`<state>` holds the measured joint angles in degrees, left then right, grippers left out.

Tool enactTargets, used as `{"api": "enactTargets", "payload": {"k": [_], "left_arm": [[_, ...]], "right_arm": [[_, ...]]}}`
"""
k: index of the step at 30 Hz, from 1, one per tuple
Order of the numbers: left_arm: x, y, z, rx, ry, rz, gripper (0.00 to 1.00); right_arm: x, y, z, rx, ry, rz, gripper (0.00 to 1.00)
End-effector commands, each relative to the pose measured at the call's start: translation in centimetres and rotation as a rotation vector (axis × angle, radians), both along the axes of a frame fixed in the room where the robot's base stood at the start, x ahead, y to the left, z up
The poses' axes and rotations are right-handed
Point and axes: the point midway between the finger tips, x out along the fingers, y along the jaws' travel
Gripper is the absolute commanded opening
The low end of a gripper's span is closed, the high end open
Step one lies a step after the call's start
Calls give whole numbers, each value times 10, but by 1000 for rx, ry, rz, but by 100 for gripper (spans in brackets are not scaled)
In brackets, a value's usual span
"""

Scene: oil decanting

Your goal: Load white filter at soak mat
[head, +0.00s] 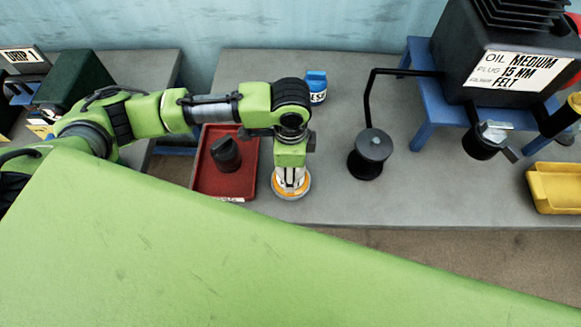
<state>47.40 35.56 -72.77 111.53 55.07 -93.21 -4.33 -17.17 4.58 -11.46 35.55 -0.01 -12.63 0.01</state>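My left arm comes in from the left, and its gripper (290,181) points straight down at the front part of the grey bench. Right below its fingers is a small round piece with a white and orange top and a pale rim (304,193). I cannot tell whether this is the white filter, the soak mat or one on the other. The fingers overlap the round piece, so their opening and any grip are hidden. No other white filter or mat can be made out. My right gripper is not in view.
A red tray (246,180) holding a black canister (226,153) lies left of the gripper. Right are a black spool-like post (371,152), a black oil unit (470,50) on a blue stand (424,125) and a yellow bin (556,190).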

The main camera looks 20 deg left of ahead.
Motion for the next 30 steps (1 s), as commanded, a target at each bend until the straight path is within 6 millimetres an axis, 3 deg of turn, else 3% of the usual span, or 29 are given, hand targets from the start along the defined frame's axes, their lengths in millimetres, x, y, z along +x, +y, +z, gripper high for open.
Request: {"api": "enactTargets", "payload": {"k": [30], "left_arm": [[-1, 0, -2, 1, 1, 0, 32]], "right_arm": [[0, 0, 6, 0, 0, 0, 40]]}}
